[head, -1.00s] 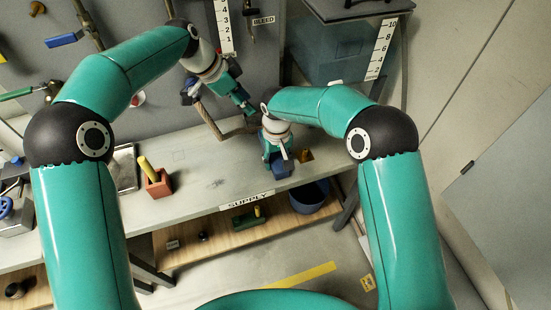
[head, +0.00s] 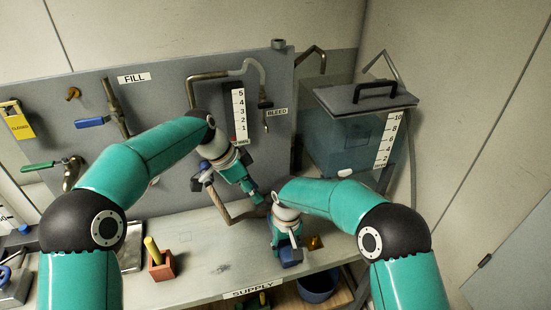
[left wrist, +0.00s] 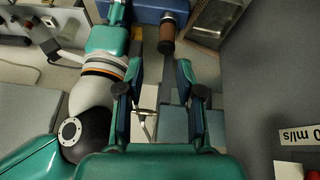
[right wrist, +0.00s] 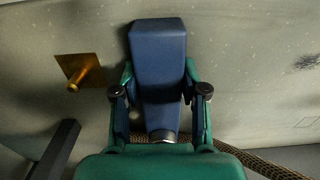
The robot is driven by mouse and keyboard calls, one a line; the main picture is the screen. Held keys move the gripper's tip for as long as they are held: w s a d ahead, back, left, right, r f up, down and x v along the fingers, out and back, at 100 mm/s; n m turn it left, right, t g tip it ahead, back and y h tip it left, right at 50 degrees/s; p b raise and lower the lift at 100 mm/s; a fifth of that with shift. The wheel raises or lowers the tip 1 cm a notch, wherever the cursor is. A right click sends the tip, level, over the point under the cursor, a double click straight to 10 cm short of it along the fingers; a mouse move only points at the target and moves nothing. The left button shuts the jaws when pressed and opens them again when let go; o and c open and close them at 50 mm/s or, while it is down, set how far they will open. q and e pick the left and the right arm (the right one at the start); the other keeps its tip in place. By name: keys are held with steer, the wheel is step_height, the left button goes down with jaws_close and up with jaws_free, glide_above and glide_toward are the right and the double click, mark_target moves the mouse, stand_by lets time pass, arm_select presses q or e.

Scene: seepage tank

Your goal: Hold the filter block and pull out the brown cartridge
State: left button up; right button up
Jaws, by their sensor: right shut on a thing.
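The filter block (right wrist: 158,55) is a blue block between the fingers of my right gripper (right wrist: 158,78), which is shut on it. In the head view the block (head: 291,254) is at the right part of the bench, under my right gripper (head: 284,236). The brown cartridge (left wrist: 167,25) shows at the top of the left wrist view, its upper end at the blue block (left wrist: 145,10). My left gripper (left wrist: 161,72) is open and empty, with the cartridge ahead of its fingertips and apart from them. In the head view my left gripper (head: 250,189) is above the bench, left of the right one.
A braided hose (head: 223,205) runs beside my left gripper. A brass fitting (right wrist: 78,72) stands near the block. A red holder (head: 161,267) with a yellow handle is on the bench (head: 205,265). A lidded tank (head: 345,145) stands behind at the right.

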arm_select(q)
steer(key=d+y, duration=0.1)
steer(key=w+d+n+y, duration=0.1)
steer(key=d, duration=0.1)
steer(key=w+d+y, duration=0.1)
steer(key=d, duration=0.1)
steer(key=shift+w+f+y, duration=0.2)
steer(key=shift+y, duration=0.2)
steer(key=f, duration=0.7)
steer(key=d+f, duration=0.1)
steer(key=f, duration=0.3)
steer(key=shift+w+d+f, duration=0.1)
steer(key=shift+w+f, duration=0.15)
steer(key=shift+w, duration=0.05)
jaws_close()
